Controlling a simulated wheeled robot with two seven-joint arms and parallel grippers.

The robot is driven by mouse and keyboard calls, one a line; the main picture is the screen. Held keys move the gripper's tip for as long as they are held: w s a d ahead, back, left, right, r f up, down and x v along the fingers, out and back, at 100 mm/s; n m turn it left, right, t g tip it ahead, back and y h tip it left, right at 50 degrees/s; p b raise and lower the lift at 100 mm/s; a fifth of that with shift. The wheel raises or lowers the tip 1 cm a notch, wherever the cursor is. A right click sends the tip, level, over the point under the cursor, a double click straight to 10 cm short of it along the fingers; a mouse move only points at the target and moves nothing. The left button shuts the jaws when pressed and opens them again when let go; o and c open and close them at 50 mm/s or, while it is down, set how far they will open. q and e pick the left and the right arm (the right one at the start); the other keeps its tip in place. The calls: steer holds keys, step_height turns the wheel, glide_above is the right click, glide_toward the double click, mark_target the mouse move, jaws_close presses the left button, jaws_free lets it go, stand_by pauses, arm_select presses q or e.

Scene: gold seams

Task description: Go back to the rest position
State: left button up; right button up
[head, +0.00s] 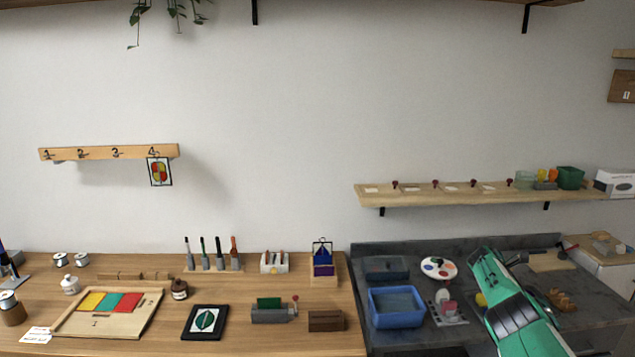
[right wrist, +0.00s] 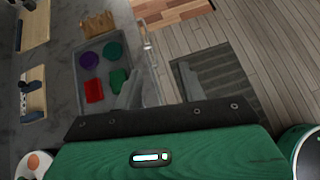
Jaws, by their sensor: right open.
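My right arm comes into the head view from the lower right, green with dark bands, over the grey counter (head: 405,343). Its far end, with my right gripper (head: 487,258), is raised near the counter's back edge. The gripper is open with nothing seen in it; its fingertips are hard to make out. In the right wrist view its green housing and dark front edge fill the bottom. My left gripper and left arm are not in view.
A blue bin (head: 397,321), a paint palette (head: 438,268) and a grey tray (head: 386,268) stand left of my right arm. A shelf (head: 450,195) hangs above. The right wrist view shows a clear tray (right wrist: 78,75) of coloured pieces and wooden floor (right wrist: 275,50).

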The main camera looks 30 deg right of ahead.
steer(key=s+d+f+m+t+h, duration=0.1)
steer(key=s+f+t+h, duration=0.15)
steer(key=s+f, duration=0.45)
steer(key=s+d+f+m+t+h, duration=0.15)
steer(key=f+t, duration=0.25)
steer(key=f, duration=0.7)
steer(key=s+a+f+m+t+y, duration=0.2)
steer(key=s+a+f+t+y, duration=0.15)
steer(key=s+a+f, duration=1)
steer(key=s+a+f+m+g+y, duration=0.1)
steer(key=s+a+f+y, duration=0.1)
steer(key=a+f, duration=0.9)
steer(key=s+a+f+g+y, duration=0.15)
steer(key=a+f, duration=0.55)
steer(key=a, duration=0.8)
steer(key=s+a+f+m+y, duration=0.1)
steer(key=a+f+y, duration=0.1)
steer(key=a, duration=1.5)
steer(key=s+a+f+y, duration=0.1)
steer(key=a+f, duration=0.4)
steer(key=a, duration=1.2)
steer(key=shift+s+m+y, duration=0.15)
steer(key=shift+m+y, duration=0.2)
steer(key=shift+y, duration=0.45)
